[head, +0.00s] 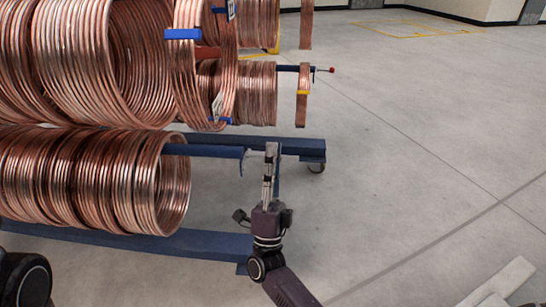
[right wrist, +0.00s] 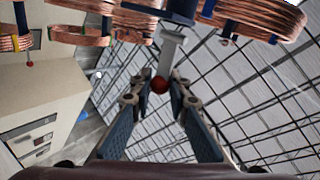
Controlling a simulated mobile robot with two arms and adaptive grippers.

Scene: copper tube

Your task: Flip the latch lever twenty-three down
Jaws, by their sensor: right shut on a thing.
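The latch lever (right wrist: 170,55) is a grey bar with a dark red knob (right wrist: 159,85), hanging from the end of a dark blue arm in the right wrist view. My right gripper (head: 271,165) stands upright in the head view, just right of the end of the lower blue arm (head: 215,151). In the right wrist view my right gripper (right wrist: 160,93) has its fingers on both sides of the knob, shut on it. The fingers hide the knob in the head view. No number is readable on the lever. My left gripper is not in view.
Large copper coils (head: 95,180) hang on the blue arms at left, with smaller coils (head: 245,92) behind. A farther arm ends in a red knob (head: 331,70). The rack's blue base (head: 200,243) runs low at left. The concrete floor at right is mostly clear.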

